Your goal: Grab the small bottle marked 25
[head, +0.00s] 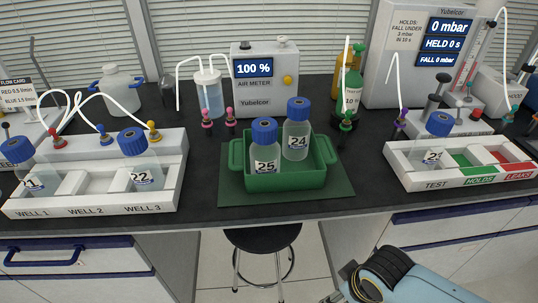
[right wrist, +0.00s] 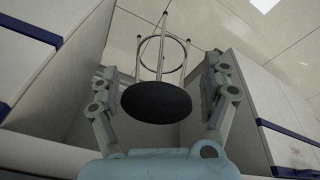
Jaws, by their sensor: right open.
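The small bottle marked 25 (head: 265,163) has a blue cap and stands upright in the front left part of a green crate (head: 290,182). A similar bottle marked 24 (head: 296,141) stands behind it to the right in the same crate. My right gripper shows in the right wrist view (right wrist: 160,70), open with nothing between its fingers. It points at a stool and the floor. In the head view only part of my right arm shows at the bottom right, below the bench edge and apart from the crate. My left gripper is not in view.
The crate sits on a green mat (head: 230,197) on the dark bench. Tubed vessels stand behind. A black stool (head: 262,238) is below the bench front.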

